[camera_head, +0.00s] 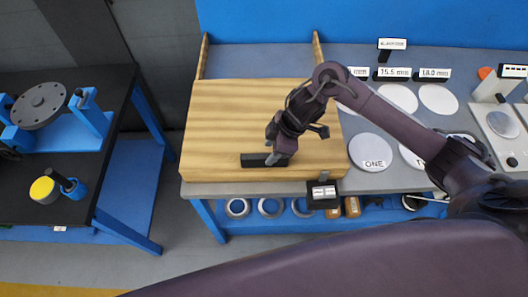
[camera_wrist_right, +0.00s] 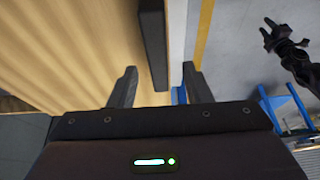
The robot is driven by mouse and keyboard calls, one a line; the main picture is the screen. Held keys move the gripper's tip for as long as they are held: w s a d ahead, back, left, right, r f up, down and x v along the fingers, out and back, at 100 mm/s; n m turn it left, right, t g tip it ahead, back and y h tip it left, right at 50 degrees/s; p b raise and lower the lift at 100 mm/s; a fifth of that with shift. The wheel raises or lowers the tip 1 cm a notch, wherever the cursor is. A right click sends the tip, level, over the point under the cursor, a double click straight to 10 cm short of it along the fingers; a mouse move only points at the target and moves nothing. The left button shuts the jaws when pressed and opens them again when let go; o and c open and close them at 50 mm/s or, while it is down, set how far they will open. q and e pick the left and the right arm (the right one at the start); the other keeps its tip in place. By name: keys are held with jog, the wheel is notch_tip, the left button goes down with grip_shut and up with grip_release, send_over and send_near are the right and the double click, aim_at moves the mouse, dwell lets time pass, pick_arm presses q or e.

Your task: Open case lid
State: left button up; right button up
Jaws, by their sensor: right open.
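The wooden case (camera_head: 225,110) lies on the grey workbench, and its lid is flat and looks closed. A black handle (camera_head: 252,160) sits near the lid's front edge. My right gripper (camera_head: 277,153) is open at the right end of this handle. In the right wrist view, the handle (camera_wrist_right: 152,45) lies ahead of and between the open fingers (camera_wrist_right: 160,88). The fingers do not grip it; whether they touch it cannot be told. A dark gripper, apparently my left one (camera_wrist_right: 285,40), shows over the floor; its jaw state is unclear.
Two wooden rails (camera_head: 317,50) stick out behind the lid. White discs (camera_head: 371,152) and size labels lie right of the case. A black table (camera_head: 100,168) stands left across a floor gap.

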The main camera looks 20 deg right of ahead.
aim_at(265, 156)
jog(key=x, duration=0.4)
jog(key=shift+w+r, duration=0.1)
jog(key=shift+w, duration=0.05)
jog(key=shift+w+a+f, duration=0.1)
jog(key=shift+f, duration=0.35)
jog(key=c, duration=0.8)
pick_arm(q)
jog(key=shift+w+r, duration=0.15)
jog(key=shift+r, duration=0.2)
pick_arm(e)
grip_shut()
